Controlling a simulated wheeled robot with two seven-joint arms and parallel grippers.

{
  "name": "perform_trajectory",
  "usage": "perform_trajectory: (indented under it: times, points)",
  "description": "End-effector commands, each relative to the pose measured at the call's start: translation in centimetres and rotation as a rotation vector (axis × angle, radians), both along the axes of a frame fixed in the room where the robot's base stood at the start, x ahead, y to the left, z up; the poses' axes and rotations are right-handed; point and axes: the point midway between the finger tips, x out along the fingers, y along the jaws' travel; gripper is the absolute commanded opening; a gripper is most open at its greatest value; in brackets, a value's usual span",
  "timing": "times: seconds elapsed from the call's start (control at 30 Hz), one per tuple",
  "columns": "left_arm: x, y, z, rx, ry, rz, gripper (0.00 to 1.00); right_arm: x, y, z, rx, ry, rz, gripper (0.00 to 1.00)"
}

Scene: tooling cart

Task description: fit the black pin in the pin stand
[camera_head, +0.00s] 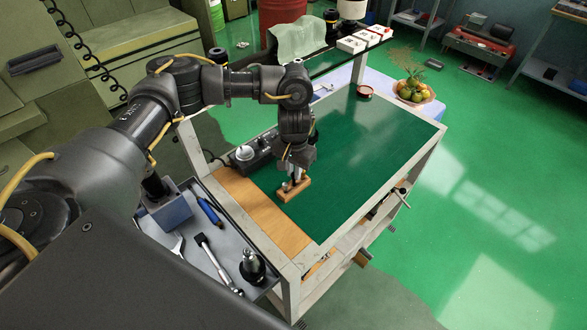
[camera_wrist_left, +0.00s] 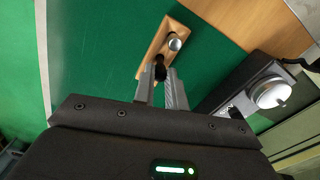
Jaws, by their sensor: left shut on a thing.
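The pin stand is a small wooden block (camera_head: 296,190) on the green top of the cart, below my left gripper (camera_head: 293,176). In the left wrist view the pin stand (camera_wrist_left: 155,50) has a silver pin (camera_wrist_left: 175,43) standing at its far end. My left gripper (camera_wrist_left: 161,82) is shut on the black pin (camera_wrist_left: 160,71), which shows as a dark shape between the fingertips at the near end of the stand. The fingers hide most of it, and I cannot tell whether its lower end is in a hole. My right gripper is not in view.
A dark box with a silver round part (camera_head: 244,153) stands left of the stand. A tray of tools (camera_head: 203,262) hangs at the cart's near left side. A fruit bowl (camera_head: 413,91) and a small red tin (camera_head: 364,92) are farther back. The green top (camera_head: 365,150) right of the stand is clear.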

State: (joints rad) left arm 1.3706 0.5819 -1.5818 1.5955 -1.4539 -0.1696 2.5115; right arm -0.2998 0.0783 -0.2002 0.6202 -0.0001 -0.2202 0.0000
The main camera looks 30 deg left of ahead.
Motion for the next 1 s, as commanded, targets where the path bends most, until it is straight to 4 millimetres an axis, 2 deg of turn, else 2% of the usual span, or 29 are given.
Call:
perform_trajectory:
  times: [0.83,0.87,1.0]
  points:
    - [0.01,0.0,-0.56,0.0,-0.001,0.0,0.0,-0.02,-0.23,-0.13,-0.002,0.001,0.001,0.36]
    - [0.01,0.0,-0.56,0.0,-0.001,0.0,0.14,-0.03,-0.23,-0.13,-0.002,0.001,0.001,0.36]
    - [0.01,0.0,-0.56,0.0,0.0,0.0,0.33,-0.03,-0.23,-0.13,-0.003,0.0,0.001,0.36]
